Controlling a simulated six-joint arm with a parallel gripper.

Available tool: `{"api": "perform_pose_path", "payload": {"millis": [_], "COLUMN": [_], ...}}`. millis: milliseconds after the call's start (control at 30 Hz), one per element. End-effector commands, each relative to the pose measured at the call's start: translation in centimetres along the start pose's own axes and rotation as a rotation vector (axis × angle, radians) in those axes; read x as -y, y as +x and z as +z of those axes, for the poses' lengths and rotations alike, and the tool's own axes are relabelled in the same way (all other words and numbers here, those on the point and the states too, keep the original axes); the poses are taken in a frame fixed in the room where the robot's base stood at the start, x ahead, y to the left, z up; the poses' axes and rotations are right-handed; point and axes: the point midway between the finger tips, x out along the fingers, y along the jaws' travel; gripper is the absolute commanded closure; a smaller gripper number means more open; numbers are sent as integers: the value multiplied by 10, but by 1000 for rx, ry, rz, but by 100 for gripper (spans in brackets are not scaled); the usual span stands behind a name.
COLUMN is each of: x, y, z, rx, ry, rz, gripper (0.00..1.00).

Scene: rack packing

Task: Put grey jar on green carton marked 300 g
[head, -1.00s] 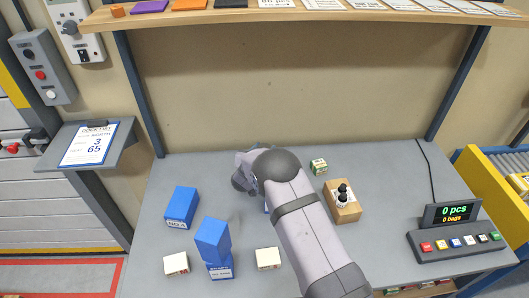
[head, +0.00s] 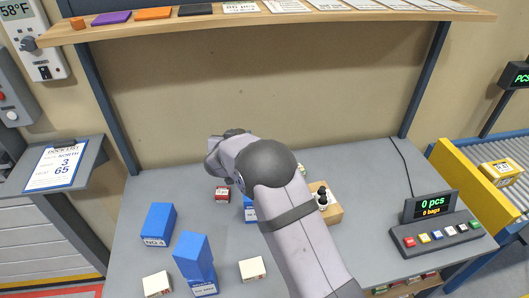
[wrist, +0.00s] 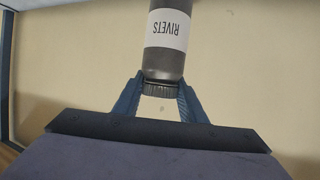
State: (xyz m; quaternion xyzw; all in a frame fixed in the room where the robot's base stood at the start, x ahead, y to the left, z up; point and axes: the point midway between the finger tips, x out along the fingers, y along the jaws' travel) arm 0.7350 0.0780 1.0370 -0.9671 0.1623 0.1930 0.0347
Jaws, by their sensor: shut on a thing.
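My gripper (wrist: 162,84) is shut on the grey jar (wrist: 165,62) at its dark ribbed end. The jar has a white label reading RIVETS, upside down in the wrist view, and only the wall shows behind it. In the head view the arm's end is raised over the back of the table, and the jar and fingers cannot be made out there. A small, pale carton (head: 301,168) with green on it, partly hidden by my arm, stands at the back of the table; its mark is too small to read.
Blue boxes (head: 159,223) and white cartons (head: 252,269) stand at the front left. A wooden block (head: 332,212) with a black-topped piece is right of my arm. A shelf (head: 330,20) overhangs the table.

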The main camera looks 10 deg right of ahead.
Motion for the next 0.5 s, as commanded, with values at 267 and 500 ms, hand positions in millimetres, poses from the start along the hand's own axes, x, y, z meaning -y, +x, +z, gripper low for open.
{"api": "perform_pose_path", "payload": {"millis": [267,500], "x": [-29,-78], "y": [27,41], "z": [-48,-72], "rx": [-11,-7], "ry": [-35,-82], "rz": [-93,-184], "gripper": [100,100]}}
